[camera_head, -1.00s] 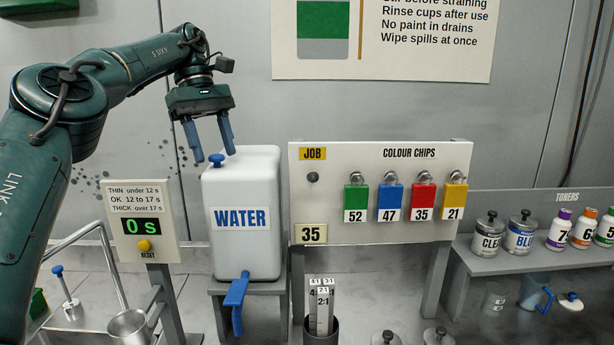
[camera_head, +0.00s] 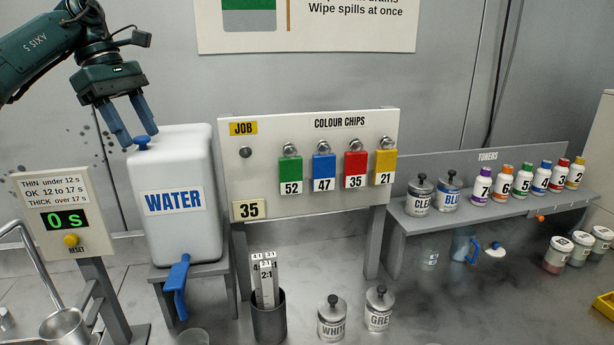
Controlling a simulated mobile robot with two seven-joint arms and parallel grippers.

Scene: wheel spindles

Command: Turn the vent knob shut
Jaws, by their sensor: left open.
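The white water tank (camera_head: 183,222), labelled WATER, stands on a grey stand at the left. Its vent knob (camera_head: 142,142) is a small blue cap on top, near the tank's left front corner. A blue tap (camera_head: 177,285) hangs at the tank's lower front. My left gripper (camera_head: 139,138) points down over the tank with its blue fingers open. In the picture the fingertips lie on either side of the knob, one left and one right. I cannot tell whether they touch it. My right gripper is not in view.
The timer panel (camera_head: 64,215) reading 0 s stands left of the tank. The colour chips board (camera_head: 320,200) is close on its right.

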